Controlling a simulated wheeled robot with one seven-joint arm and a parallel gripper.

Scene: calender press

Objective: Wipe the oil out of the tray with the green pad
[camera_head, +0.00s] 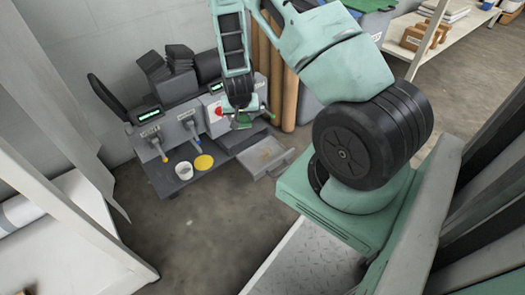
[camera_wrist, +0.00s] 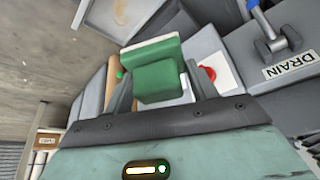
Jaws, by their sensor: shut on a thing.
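My gripper (camera_wrist: 157,78) is shut on the green pad (camera_wrist: 158,70), a block with a pale backing, held between the two dark fingers. In the head view my gripper (camera_head: 241,122) hangs in front of the grey machine, with a little green of the pad showing. The grey tray (camera_head: 279,168) sticks out low on the machine's right side, with a yellow-brown oil stain (camera_head: 266,153) on its floor. In the wrist view the tray (camera_wrist: 87,14) is at the top edge, partly cut off, with the oil (camera_wrist: 121,12) in it. The pad appears apart from the tray.
A machine panel (camera_head: 188,124) has levers and a red button (camera_wrist: 208,74) close to the pad. A lever (camera_wrist: 275,35) stands by a DRAIN label. A white cup (camera_head: 184,171) and yellow disc (camera_head: 204,162) sit on a ledge left of the tray. Brown rolls (camera_head: 289,100) stand behind.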

